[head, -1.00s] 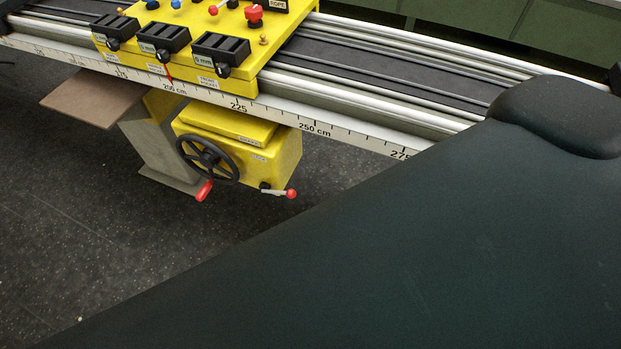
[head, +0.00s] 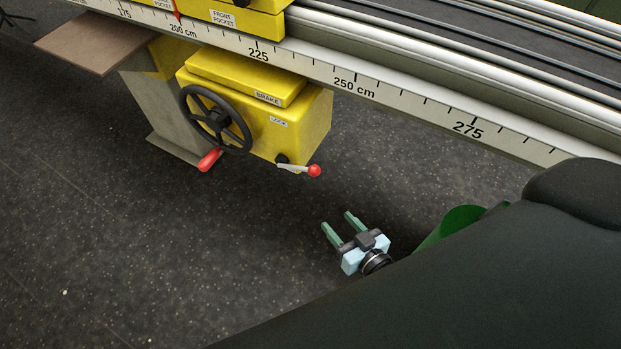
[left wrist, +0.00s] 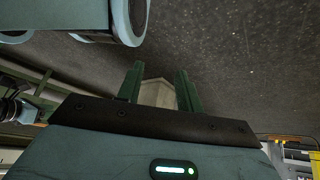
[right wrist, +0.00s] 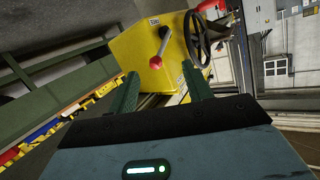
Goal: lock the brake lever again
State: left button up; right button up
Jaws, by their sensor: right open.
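The brake lever (head: 298,168) is a short pale metal lever with a red knob, on the lower front of the yellow brake box (head: 303,122). In the head view it points right and slightly down. My right gripper (head: 338,222) is open and empty, apart from the lever, below and right of its knob. In the right wrist view the lever (right wrist: 164,42) shows ahead, its red knob just beyond and between my open fingertips (right wrist: 159,72). My left gripper (left wrist: 160,70) shows only in the left wrist view, with its fingers apart and no lever near.
A black handwheel (head: 216,119) with a red handle sits left of the lever on the box. The long rail with a cm scale (head: 410,103) runs above. A brown board (head: 95,43) juts out at left. The dark floor below the box is clear.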

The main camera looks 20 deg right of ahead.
aim_at(315, 170)
pick_arm(q)
jog(key=shift+w+f+b, duration=0.15)
jog(key=shift+f+b, duration=1.1)
jog(key=shift+w+f+b, duration=0.1)
jog(key=shift+f+b, duration=1.1)
pick_arm(e)
jog(key=shift+w+d+r+m+t+h, duration=0.15)
jog(key=shift+w+t, duration=0.3)
jog(key=shift+w, duration=2.25)
jog(key=shift+w+a+m+t+h, duration=0.15)
jog(key=shift+w+t, duration=0.35)
jog(key=shift+w, duration=2.2)
jog(key=shift+w+d+r+m+t, duration=0.15)
jog(key=shift+w+t, duration=0.3)
jog(key=shift+w, duration=2.25)
jog(key=shift+c, duration=0.3)
pick_arm(q)
jog(key=shift+w, duration=0.4)
pick_arm(e)
grip_shut()
